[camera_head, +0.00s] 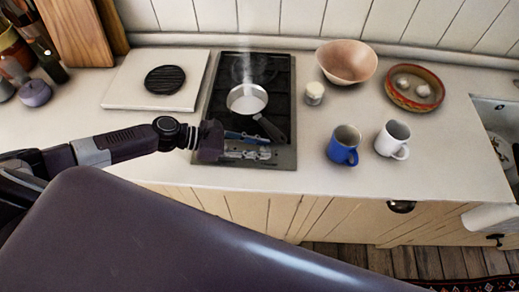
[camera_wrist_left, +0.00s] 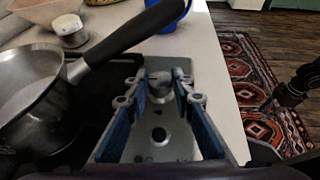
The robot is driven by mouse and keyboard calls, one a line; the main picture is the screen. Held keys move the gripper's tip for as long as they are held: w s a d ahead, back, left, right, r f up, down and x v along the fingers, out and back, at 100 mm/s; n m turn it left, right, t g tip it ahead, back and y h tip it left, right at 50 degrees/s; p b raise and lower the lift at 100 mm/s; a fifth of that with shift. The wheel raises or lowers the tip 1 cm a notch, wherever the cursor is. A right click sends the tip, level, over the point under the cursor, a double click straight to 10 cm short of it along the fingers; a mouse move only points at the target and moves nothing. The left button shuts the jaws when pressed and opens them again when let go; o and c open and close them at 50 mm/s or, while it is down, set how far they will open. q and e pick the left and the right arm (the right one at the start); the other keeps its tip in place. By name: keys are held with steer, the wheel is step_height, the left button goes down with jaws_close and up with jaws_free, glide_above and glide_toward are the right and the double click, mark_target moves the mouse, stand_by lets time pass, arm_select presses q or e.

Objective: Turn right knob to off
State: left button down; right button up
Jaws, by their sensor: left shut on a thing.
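The cooktop (camera_head: 284,160) is a dark two-burner hob with a metal control strip at its front. In the left wrist view a small round metal knob (camera_wrist_left: 160,86) stands on this strip between the fingertips of my left gripper (camera_wrist_left: 158,82). The left gripper (camera_head: 250,146) reaches over the strip from the left and is shut on the knob. In the head view the fingers hide the knobs, so its setting cannot be read.
A steaming saucepan (camera_head: 246,99) sits on the hob, its black handle (camera_wrist_left: 136,30) reaching close past the left fingers. A blue mug (camera_head: 342,150) and a white mug (camera_head: 391,142) stand to the right, with a pink bowl (camera_head: 345,62) behind.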

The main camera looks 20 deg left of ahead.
arm_select(q)
steer(key=shift+w+m+g+h+b, duration=0.15)
steer(key=shift+m+g+h+b, duration=0.25)
steer(key=shift+m+g+b, duration=0.4)
steer(key=c, duration=1.7)
jaws_free()
steer(key=shift+d, duration=0.15)
steer(key=shift+o, duration=0.2)
steer(key=v, duration=1.2)
steer(key=shift+w, duration=0.25)
steer(key=shift+g, duration=0.3)
